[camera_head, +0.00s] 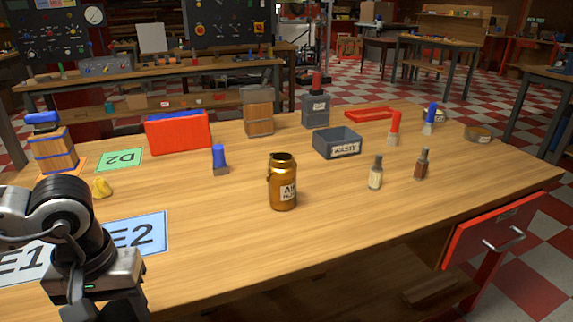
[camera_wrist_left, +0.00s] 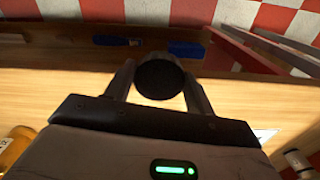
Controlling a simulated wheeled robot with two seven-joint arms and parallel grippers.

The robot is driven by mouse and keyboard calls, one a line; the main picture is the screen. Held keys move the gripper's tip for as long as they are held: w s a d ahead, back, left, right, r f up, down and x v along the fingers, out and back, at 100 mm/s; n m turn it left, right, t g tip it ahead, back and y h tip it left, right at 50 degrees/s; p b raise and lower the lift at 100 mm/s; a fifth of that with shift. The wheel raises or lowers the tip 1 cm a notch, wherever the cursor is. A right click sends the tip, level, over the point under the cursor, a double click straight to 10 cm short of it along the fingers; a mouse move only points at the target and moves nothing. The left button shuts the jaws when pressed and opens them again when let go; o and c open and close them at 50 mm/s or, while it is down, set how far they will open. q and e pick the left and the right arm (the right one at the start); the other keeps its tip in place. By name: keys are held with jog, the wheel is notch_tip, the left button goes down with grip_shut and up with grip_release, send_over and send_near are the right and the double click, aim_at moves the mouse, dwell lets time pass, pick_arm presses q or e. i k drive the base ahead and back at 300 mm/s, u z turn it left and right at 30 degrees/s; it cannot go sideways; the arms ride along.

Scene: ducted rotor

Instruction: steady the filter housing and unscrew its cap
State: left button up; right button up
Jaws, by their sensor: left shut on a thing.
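The filter housing, a golden-amber canister (camera_head: 283,190) with a white label, stands upright near the middle of the wooden table. Its top looks dark; I cannot tell whether a cap sits on it. An amber shape with a white patch, likely the housing (camera_wrist_left: 10,150), shows at the left edge of the left wrist view. My left gripper is shut on a dark round thing (camera_wrist_left: 160,78) in the left wrist view, well apart from the housing. I cannot tell whether this thing is the cap. In the head view the left gripper's fingertips are out of frame. My right gripper is not in view.
A grey open bin (camera_head: 337,143), a blue-capped tube (camera_head: 220,160), a red box (camera_head: 178,132) and small bottles (camera_head: 376,173) stand around the housing. The table (camera_head: 340,225) is clear in front of it.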

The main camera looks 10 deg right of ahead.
aim_at(281, 177)
jog(key=u, duration=1.15)
jog(key=k, duration=0.1)
jog(key=z, duration=2.25)
jog(key=i, duration=0.9)
jog(key=z, duration=0.25)
